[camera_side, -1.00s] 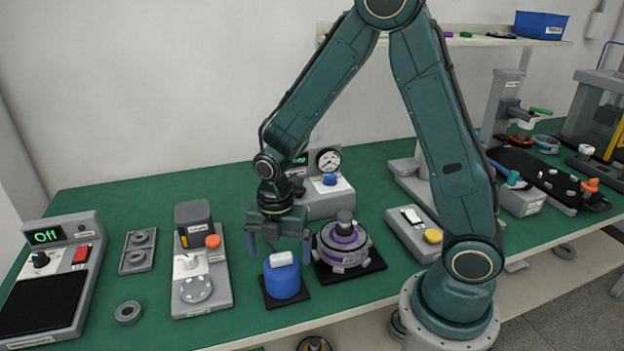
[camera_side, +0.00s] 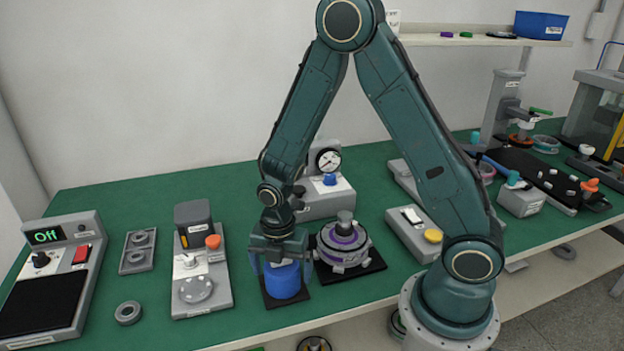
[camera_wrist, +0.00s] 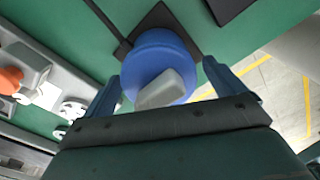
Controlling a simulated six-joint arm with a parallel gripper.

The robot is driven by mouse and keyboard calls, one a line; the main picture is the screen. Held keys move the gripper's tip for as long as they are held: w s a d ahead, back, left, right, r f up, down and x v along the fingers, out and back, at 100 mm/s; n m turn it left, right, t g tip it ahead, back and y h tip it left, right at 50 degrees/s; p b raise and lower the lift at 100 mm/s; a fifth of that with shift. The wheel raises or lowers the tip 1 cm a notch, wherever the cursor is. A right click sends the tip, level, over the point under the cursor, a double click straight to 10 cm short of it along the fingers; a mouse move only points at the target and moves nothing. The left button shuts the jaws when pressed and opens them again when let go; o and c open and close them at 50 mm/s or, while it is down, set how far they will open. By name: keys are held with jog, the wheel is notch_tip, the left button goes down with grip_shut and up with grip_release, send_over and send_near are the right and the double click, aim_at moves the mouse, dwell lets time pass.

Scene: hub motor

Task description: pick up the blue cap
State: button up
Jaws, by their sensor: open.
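The blue cap (camera_side: 283,281) is a round blue piece with a pale block-shaped grip on top. It sits on a small black mat (camera_side: 270,300) near the front edge of the bench. In the side view my gripper hides its top. The cap (camera_wrist: 160,58) and its pale grip (camera_wrist: 167,89) show clearly in the wrist view. My gripper (camera_side: 281,268) is open and low over the cap, one finger on each side. In the wrist view the fingers (camera_wrist: 168,85) stand apart around the pale grip, which is not clamped.
A purple and grey hub motor (camera_side: 343,246) on a black mat stands close right of the cap. A grey station with an orange knob (camera_side: 213,241) stands to the left. A gauge box (camera_side: 328,190) is behind. The bench front edge is close.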

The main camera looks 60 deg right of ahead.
jog(key=shift+f, duration=0.3)
jog(key=c, duration=1.1)
